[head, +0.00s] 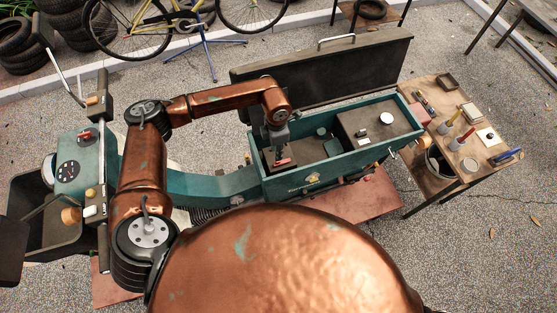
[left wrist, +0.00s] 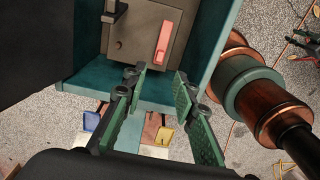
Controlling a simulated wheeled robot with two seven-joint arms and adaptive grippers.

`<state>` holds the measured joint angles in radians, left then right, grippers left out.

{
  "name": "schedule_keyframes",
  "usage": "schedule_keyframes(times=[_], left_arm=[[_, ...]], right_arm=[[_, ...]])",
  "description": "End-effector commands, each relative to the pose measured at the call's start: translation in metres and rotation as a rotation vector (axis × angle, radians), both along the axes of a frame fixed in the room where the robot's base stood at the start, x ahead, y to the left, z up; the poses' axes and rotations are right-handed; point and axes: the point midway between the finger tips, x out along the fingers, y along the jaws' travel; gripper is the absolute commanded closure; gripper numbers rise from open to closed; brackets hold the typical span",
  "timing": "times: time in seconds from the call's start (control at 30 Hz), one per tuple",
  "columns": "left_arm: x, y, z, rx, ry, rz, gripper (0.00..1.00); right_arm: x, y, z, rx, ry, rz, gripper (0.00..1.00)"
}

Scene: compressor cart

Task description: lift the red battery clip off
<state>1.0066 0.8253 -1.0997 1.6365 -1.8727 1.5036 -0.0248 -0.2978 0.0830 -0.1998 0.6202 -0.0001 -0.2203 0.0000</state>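The red battery clip (head: 283,162) sits at the left end of the open teal compartment in the head view. In the left wrist view the red clip (left wrist: 162,42) lies on top of the grey-brown battery (left wrist: 145,30). My left gripper (head: 279,153) points down over the clip in the head view. In the left wrist view its green-padded fingers (left wrist: 158,76) are spread apart with nothing between them, and the clip shows beyond the fingertips. Whether a fingertip touches it cannot be told. My right gripper is in neither view.
The teal compartment (head: 342,152) has raised walls, and its dark lid (head: 325,72) stands open behind. A black clip (left wrist: 114,11) is on the battery's left side. A wooden table (head: 438,125) with tools stands at the right. Tyres (head: 70,45) and a bicycle are at the back.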

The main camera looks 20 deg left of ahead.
Motion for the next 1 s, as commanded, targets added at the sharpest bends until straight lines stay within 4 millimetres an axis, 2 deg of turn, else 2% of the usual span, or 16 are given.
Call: schedule_keyframes(times=[0.17,0.4,0.53,0.9,1.0], left_arm=[[0.001,0.001,-0.017,-0.001,-0.003,0.013,0.74],[0.001,0.001,-0.054,-0.002,-0.002,0.012,0.74],[0.001,0.001,-0.069,-0.001,-0.003,0.011,0.74],[0.002,0.001,-0.077,0.0,-0.005,0.01,0.74],[0.002,0.001,-0.077,-0.001,-0.006,0.01,0.8]], right_arm=[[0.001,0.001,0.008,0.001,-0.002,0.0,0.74],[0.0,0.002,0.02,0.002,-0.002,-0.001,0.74],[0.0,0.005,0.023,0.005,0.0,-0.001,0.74],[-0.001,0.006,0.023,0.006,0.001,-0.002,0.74],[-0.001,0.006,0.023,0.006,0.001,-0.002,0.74]])
